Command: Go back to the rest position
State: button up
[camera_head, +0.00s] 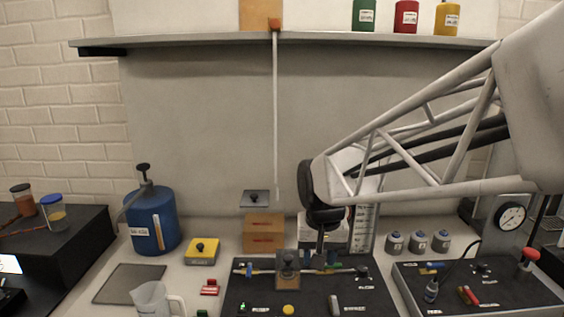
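My arm comes in from the upper right, and its dark wrist hangs over the back of the black panel (260,296). My gripper (320,248) points down below the wrist, just above or at the panel's back edge. It is close to the brown block with a knob (287,270) and the pale horizontal rod there. The fingers are small and dark, so their opening and any contact cannot be made out. No marked rest position shows in view.
A blue canister (154,222), a yellow box (202,252) and a clear beaker (152,300) stand left. A second panel (480,290) and several small grey canisters are right. A shelf (200,40) with bottles runs above.

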jog(key=s+d, duration=0.5)
jog(key=s, duration=0.4)
jog(key=s+d+t, duration=0.1)
jog(key=s+d, duration=0.4)
jog(key=s, duration=0.5)
jog(key=shift+d+f, duration=0.15)
jog(key=shift+d, duration=0.2)
jog(key=shift+w, duration=0.15)
